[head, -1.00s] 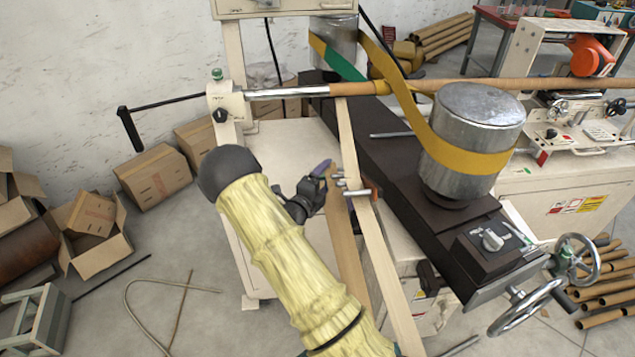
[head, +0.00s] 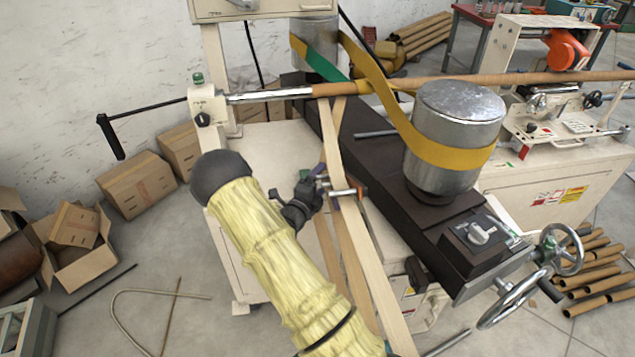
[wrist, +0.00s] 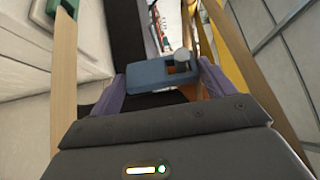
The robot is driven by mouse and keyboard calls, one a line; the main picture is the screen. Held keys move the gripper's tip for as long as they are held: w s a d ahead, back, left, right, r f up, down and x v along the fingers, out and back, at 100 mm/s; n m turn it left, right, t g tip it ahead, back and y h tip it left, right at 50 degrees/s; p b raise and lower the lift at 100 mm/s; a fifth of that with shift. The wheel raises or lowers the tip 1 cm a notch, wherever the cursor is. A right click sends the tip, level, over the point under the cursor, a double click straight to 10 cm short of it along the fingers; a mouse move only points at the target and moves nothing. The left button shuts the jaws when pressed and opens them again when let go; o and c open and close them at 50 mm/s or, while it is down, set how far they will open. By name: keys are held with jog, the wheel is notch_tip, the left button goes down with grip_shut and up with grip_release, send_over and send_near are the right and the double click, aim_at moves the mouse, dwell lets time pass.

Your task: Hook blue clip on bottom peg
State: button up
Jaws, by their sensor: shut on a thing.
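The blue clip (wrist: 147,75) sits crosswise between the two purple fingers of my gripper (wrist: 163,82) in the wrist view. My gripper is shut on it. A metal peg with a round head (wrist: 183,60) shows at the clip's notch on its right side. I cannot tell whether the peg is inside the notch or just in front of it. In the head view my gripper (head: 318,184) is right beside a metal peg (head: 343,192) at the tan belt. The clip itself is mostly hidden there by the fingers.
Tan belt strips (head: 362,250) run down past my gripper on its right. A dark machine bed (head: 385,170) carries a metal drum (head: 457,118) wrapped with a yellow belt (head: 385,90). A long tube on a shaft (head: 440,82) crosses above. Cardboard boxes (head: 137,186) stand at left.

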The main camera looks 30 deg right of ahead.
dwell(0.3)
jog(key=o, duration=0.9)
jog(key=shift+a, duration=0.1)
jog(key=b+v, duration=0.2)
jog(key=v, duration=1.5)
jog(key=shift+s+a, duration=0.1)
jog(key=shift+a, duration=0.05)
